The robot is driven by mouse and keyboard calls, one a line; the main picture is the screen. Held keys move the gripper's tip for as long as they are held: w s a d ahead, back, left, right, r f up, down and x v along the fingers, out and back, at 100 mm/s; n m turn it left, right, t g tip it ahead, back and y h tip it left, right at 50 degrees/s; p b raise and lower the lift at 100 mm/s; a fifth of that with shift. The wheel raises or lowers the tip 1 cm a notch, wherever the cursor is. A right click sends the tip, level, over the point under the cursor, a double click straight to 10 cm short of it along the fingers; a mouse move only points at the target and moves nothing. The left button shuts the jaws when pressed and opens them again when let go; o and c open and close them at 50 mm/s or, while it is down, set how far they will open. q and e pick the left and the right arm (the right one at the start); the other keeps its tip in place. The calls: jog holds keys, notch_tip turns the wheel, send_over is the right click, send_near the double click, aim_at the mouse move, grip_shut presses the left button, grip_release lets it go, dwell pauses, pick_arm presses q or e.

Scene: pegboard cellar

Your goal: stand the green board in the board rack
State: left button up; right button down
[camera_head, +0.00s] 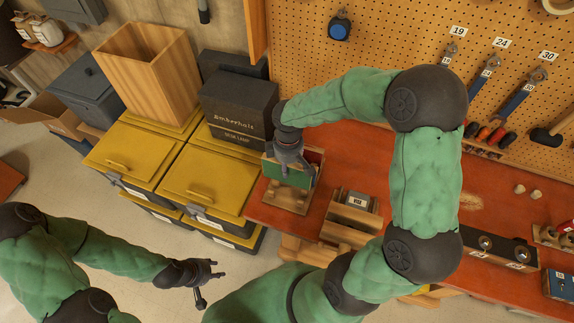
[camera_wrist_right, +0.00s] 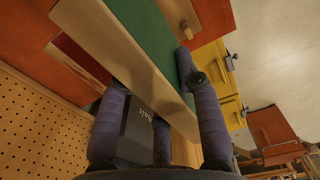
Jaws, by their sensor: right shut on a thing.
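The green board (camera_head: 287,172) is in my right gripper (camera_head: 286,153) at the left end of the red bench. The board rack (camera_head: 284,198), a small wooden stand, is directly below it. In the head view the board looks upright over the rack; whether its lower edge sits in a slot is hidden. In the right wrist view the fingers (camera_wrist_right: 160,120) close around a pale wood edge beside the board's green face (camera_wrist_right: 144,30). My left gripper (camera_head: 206,283) is open and empty over the floor, left of the bench.
A dark lamp box (camera_head: 238,105) stands just left of and behind the rack. Yellow-lidded bins (camera_head: 200,185) fill the left. A wooden holder (camera_head: 350,215) stands right of the rack. The pegboard (camera_head: 400,40) with tools rises behind the bench.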

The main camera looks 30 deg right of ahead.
jog(key=shift+s+d+f+b, duration=0.15)
jog(key=shift+f+b, duration=0.35)
jog(key=shift+f, duration=0.15)
notch_tip(320, 180, down, 2)
jog(key=shift+f+b, duration=0.25)
jog(key=shift+b, duration=0.7)
jog(key=shift+f+b, duration=0.85)
jog(key=shift+f, duration=0.25)
jog(key=shift+f, duration=0.1)
jog(key=shift+f+b, duration=1.2)
jog(key=shift+f, duration=0.25)
jog(key=shift+f, duration=0.1)
jog(key=shift+f+b, duration=1.1)
jog(key=shift+f, duration=0.2)
jog(key=c, duration=0.8)
grip_release()
